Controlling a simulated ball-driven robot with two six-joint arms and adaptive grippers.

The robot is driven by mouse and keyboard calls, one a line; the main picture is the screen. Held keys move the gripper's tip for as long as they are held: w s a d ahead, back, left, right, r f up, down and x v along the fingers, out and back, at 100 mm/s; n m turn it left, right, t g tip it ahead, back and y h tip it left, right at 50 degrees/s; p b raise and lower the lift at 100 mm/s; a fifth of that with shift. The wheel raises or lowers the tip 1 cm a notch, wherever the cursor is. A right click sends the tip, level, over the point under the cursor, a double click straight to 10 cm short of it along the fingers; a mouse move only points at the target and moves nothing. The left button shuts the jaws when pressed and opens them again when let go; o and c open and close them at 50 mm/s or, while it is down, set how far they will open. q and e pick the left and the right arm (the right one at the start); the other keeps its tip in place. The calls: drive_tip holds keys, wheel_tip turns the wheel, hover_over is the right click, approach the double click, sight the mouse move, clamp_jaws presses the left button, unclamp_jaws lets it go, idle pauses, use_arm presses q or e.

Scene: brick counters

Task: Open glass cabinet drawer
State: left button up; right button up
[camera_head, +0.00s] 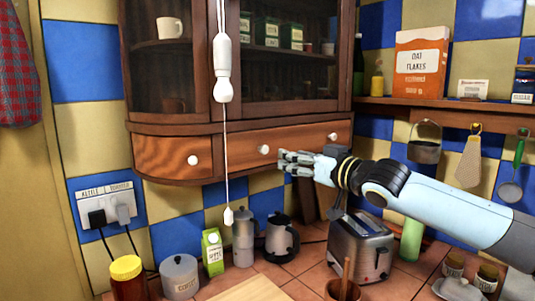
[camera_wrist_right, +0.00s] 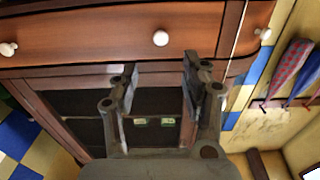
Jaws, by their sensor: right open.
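The glass cabinet (camera_head: 285,75) hangs on the tiled wall. Below its glass doors is a wide wooden drawer (camera_head: 300,143), flush with the frame and shut. It has a white middle knob (camera_head: 264,150) and a white right knob (camera_head: 332,137). My right gripper (camera_head: 284,159) is open and empty, just right of and slightly below the middle knob in the head view. In the right wrist view, which is turned over, the middle knob (camera_wrist_right: 160,38) lies beyond the gap between the open fingers (camera_wrist_right: 158,68), not touching them. My left gripper is not in view.
A small curved drawer with a knob (camera_head: 193,160) adjoins on the left. A white pull cord (camera_head: 223,75) hangs before the cabinet. Below stand a toaster (camera_head: 360,245), a kettle (camera_head: 281,240), a moka pot (camera_head: 244,237) and a carton (camera_head: 212,252). A shelf (camera_head: 440,108) is at right.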

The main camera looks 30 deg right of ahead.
sight(266, 149)
drive_tip(key=w+b, duration=0.1)
drive_tip(key=w, duration=0.2)
drive_tip(key=w+b, duration=0.1)
drive_tip(key=w, duration=0.5)
drive_tip(key=shift+w+a+b, duration=0.3)
drive_tip(key=shift+a+b, duration=0.1)
drive_tip(key=shift+w, duration=0.55)
clamp_jaws()
